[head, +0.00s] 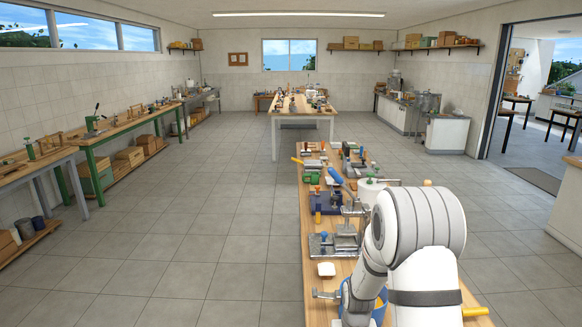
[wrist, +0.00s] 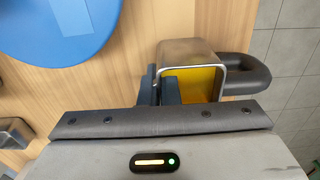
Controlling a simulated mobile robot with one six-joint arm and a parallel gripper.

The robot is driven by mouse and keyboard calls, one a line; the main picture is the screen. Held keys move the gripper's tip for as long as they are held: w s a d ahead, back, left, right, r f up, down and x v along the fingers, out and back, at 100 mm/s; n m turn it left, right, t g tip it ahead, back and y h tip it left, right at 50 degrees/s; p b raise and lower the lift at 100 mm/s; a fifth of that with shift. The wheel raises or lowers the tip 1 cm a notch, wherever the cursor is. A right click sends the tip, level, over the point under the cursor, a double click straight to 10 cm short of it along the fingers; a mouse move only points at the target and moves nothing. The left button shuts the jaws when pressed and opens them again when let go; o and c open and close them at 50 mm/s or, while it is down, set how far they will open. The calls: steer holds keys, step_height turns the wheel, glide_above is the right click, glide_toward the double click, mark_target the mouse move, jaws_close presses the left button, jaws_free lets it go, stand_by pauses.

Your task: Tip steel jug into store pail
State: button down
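In the wrist view a steel jug (wrist: 185,50) with a dark loop handle (wrist: 248,73) on its right side is just beyond my gripper (wrist: 160,88). Yellow shows inside its open mouth. Dark blue-grey finger parts of my gripper lie at the jug's left side and against its mouth; the jug's near edge is hidden behind the grey bar of my gripper. I cannot tell whether the fingers are closed on it. A large round blue thing (wrist: 60,30) lies to the left over the wood; I cannot tell whether it is the store pail. In the head view my arm hides the gripper and jug.
The wooden bench (head: 318,270) runs away from me, crowded with tools and clamps. A white block (head: 326,269) lies near its left edge. A blue-and-yellow thing (head: 378,307) is partly behind my arm. Tiled floor (head: 200,240) is clear to the left.

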steer(key=shift+r, duration=0.3)
steer(key=shift+r+p, duration=0.65)
steer(key=shift+r, duration=0.45)
steer(key=shift+r, duration=0.2)
steer(key=shift+r+p, duration=1.7)
steer(key=shift+r, duration=1.25)
steer(key=shift+f, duration=0.15)
